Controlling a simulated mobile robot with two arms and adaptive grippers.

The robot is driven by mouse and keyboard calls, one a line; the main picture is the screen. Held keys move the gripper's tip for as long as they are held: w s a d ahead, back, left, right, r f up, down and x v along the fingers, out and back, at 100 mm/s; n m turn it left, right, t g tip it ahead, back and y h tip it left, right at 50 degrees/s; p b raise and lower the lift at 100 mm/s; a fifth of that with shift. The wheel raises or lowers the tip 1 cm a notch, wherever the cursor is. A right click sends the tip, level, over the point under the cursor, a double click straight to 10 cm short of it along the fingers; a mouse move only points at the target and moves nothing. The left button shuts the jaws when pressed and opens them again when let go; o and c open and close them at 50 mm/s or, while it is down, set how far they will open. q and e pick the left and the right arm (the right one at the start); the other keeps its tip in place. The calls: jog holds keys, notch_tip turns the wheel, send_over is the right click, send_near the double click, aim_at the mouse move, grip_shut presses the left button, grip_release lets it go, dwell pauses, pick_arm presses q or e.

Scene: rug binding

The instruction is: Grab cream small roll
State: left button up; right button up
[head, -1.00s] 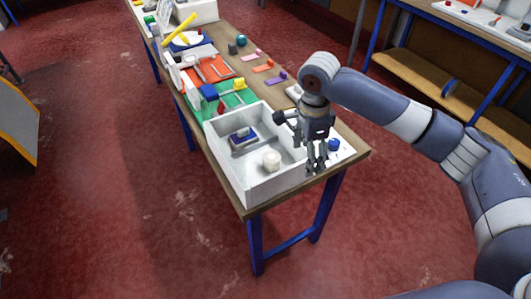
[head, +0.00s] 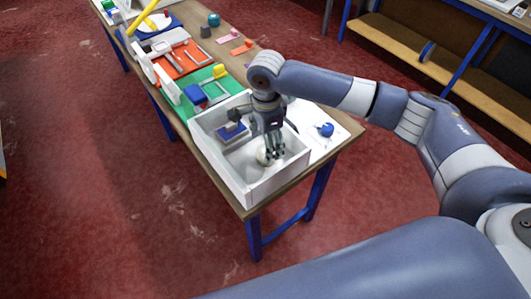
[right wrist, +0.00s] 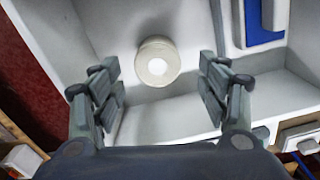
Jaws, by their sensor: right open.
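The cream small roll (head: 263,156) lies in the white tray (head: 240,192) on the table. In the right wrist view the roll (right wrist: 158,61) shows its round end with a pale centre, on the tray floor near a wall. My right gripper (head: 273,152) is inside the tray's outline, just beside and above the roll, partly covering it in the head view. In the right wrist view its fingers (right wrist: 162,85) are spread wide, and the roll is ahead of and between them, not visibly touched. My left gripper is not in view.
A blue and grey block (head: 231,132) lies in the tray's far corner. A blue round thing (head: 326,129) sits on a white sheet right of the tray. Green (head: 208,92) and red mats with tools lie behind. The tray walls surround the roll.

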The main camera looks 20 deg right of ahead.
jog(key=f, duration=0.2)
jog(key=f+p, duration=0.1)
jog(key=f, duration=0.1)
jog(key=shift+s+a+f, duration=0.1)
jog(key=shift+s+f, duration=0.1)
jog(key=shift+f, duration=0.2)
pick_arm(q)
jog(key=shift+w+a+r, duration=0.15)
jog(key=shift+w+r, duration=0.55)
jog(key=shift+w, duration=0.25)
pick_arm(e)
jog(key=c, duration=1.2)
